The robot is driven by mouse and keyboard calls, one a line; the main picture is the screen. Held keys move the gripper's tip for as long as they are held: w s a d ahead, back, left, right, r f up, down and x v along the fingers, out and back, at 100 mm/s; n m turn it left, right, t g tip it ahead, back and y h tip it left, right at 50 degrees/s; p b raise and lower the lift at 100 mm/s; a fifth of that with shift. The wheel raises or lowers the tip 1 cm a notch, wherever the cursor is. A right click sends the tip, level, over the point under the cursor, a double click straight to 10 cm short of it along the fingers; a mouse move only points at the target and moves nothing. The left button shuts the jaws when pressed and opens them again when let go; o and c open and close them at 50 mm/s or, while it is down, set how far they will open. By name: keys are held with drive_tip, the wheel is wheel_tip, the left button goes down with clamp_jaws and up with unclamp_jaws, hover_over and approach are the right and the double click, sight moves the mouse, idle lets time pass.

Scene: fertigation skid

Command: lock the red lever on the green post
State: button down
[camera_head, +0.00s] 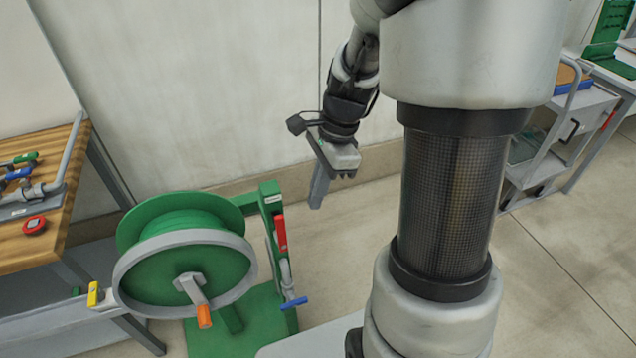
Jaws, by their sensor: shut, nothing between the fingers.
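The green post (268,205) stands on a green base at the lower middle of the head view, right of a green hose reel. The red lever (281,233) sits upright along the front of the post near its top. My gripper (317,203) hangs in the air to the right of the post and a little above the lever, pointing down. Its fingers are shut and empty. It appears apart from the lever, though the distance in depth is hard to tell.
The green reel (190,270) has a grey rim and an orange crank handle (204,316). A blue handle (294,303) sits low on the post. A yellow handle (93,294) is left of the reel. A wooden bench (62,160) stands left; a grey cart (560,135) stands right.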

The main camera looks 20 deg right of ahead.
sight(280, 229)
drive_tip(key=a+f, duration=0.4)
drive_tip(key=a, duration=0.1)
drive_tip(key=shift+w+a+r, duration=0.1)
drive_tip(key=shift+r, duration=0.05)
idle(0.4)
